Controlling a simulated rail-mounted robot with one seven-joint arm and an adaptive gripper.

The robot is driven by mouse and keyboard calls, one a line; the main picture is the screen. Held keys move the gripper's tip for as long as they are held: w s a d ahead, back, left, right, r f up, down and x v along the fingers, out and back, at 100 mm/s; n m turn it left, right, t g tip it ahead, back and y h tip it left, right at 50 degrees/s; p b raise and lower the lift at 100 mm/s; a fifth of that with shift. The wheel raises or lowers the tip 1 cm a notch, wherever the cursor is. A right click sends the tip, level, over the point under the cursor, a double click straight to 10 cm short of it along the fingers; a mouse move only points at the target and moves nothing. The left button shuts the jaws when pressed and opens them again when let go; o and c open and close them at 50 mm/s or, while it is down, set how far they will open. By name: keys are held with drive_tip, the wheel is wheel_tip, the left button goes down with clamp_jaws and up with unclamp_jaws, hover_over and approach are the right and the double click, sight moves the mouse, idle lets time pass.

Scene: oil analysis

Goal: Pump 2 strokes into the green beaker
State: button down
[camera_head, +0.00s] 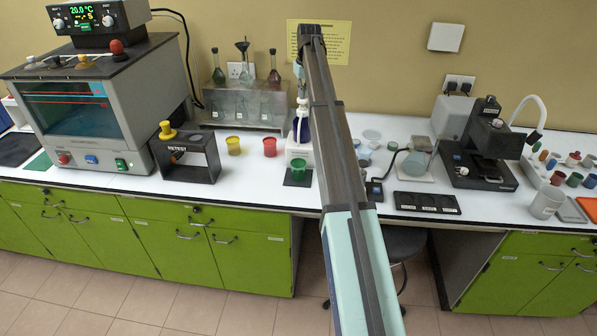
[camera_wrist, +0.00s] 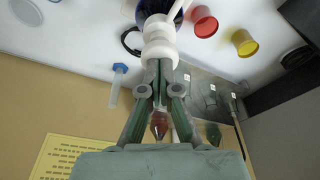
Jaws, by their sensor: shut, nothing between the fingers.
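The green beaker (camera_head: 299,165) stands on a dark square pad (camera_head: 297,181) near the front edge of the white bench. Behind it is a dark blue bottle (camera_head: 301,130) with a white pump head, on a white stand. My gripper (camera_head: 300,88) is above the bottle, partly hidden by my arm. In the wrist view my gripper (camera_wrist: 159,65) is shut and empty, its fingertips at the top of the white pump head (camera_wrist: 159,35). I cannot tell whether they press on it. The blue bottle (camera_wrist: 165,7) shows below the pump; the green beaker is out of that view.
A yellow cup (camera_head: 233,145) and a red cup (camera_head: 270,147) stand left of the bottle. A rack with flasks (camera_head: 245,103) is behind them. A black RETEST box (camera_head: 187,158) is farther left. A flask on a plate (camera_head: 417,163) and a black tray (camera_head: 427,203) are to the right.

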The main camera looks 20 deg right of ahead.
drive_tip(key=shift+r+p, duration=0.6)
drive_tip(key=shift+r, duration=1)
wheel_tip(320, 180, up, 6)
drive_tip(key=p, duration=0.2)
drive_tip(key=shift+p, duration=0.3)
